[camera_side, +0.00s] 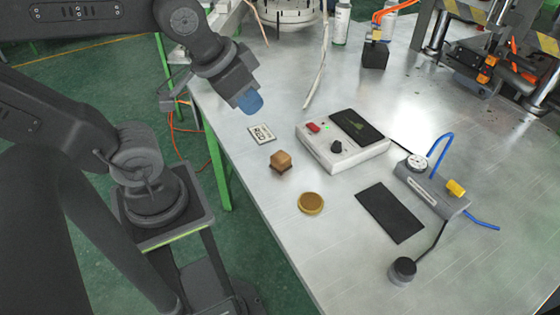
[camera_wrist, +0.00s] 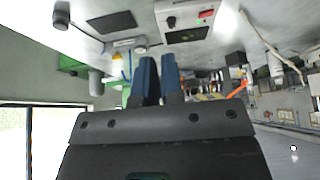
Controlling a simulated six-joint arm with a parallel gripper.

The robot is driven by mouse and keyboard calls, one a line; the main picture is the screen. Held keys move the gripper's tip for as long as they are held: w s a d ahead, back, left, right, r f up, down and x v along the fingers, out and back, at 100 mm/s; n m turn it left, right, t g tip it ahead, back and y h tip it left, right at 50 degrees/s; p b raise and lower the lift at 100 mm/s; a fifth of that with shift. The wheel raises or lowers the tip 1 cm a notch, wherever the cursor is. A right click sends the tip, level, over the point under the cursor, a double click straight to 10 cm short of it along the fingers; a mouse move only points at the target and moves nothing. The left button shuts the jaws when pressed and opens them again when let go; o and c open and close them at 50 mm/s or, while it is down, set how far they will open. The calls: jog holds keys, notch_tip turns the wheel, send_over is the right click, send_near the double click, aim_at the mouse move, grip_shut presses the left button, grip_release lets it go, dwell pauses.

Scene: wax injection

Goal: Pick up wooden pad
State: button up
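A small brown wooden-looking block (camera_side: 281,161) with a darker lower part sits on the metal table, left of centre in the side view. A flat round gold-brown disc (camera_side: 311,203) lies below and right of it. I cannot tell for sure which is the wooden pad. Neither shows clearly in the wrist view. My gripper (camera_side: 250,101) is raised near the table's left edge, up and left of both, touching neither. In the wrist view its two blue fingers (camera_wrist: 159,78) stand with a narrow empty gap between them.
A white control box (camera_side: 343,143) stands right of the block. A small printed card (camera_side: 262,134) lies behind the block. A black mat (camera_side: 391,212) and a gauge unit with blue hoses (camera_side: 434,190) lie to the right. A press (camera_side: 490,55) stands at the back right.

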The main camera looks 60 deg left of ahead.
jog(key=o, duration=1.2)
jog(key=m+g, duration=0.6)
jog(key=m, duration=0.9)
send_over(281, 156)
notch_tip(281, 156, down, 10)
jog(key=f, duration=0.8)
jog(key=shift+w+f, duration=0.15)
jog(key=shift+w, duration=0.05)
jog(key=shift+s+f, duration=0.15)
jog(key=shift+f, duration=1.2)
jog(key=shift+s+f, duration=0.1)
jog(key=shift+f, duration=1.25)
